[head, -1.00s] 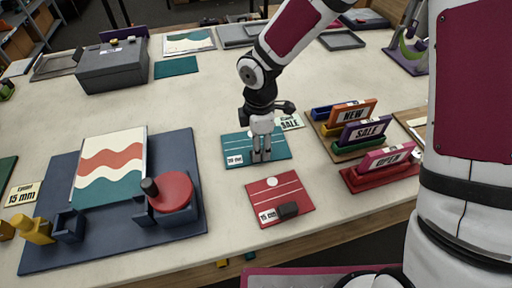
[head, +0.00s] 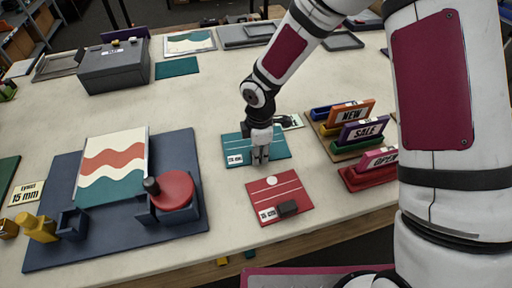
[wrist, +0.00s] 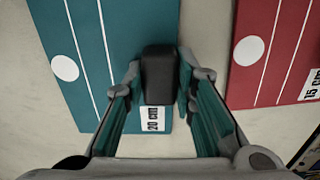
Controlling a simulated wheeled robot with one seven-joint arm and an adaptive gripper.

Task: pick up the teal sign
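The teal board (head: 240,148) lies flat on the table in the head view, with white lines and a "20 cm" label. I see no other teal sign near my gripper. In the wrist view the teal board (wrist: 92,45) shows a white dot and a dark upright block (wrist: 159,75) by its label. My gripper (head: 260,160) points down over the board's right part. In the wrist view its fingers (wrist: 160,72) stand open on either side of the block, with narrow gaps. The gripper hides part of the board in the head view.
A red board (head: 290,187) with a dark block lies just in front. Upright signs stand in holders at right: orange NEW (head: 350,113), purple SALE (head: 363,131) and pink OPEN (head: 378,159). A blue base (head: 185,222) fills the left.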

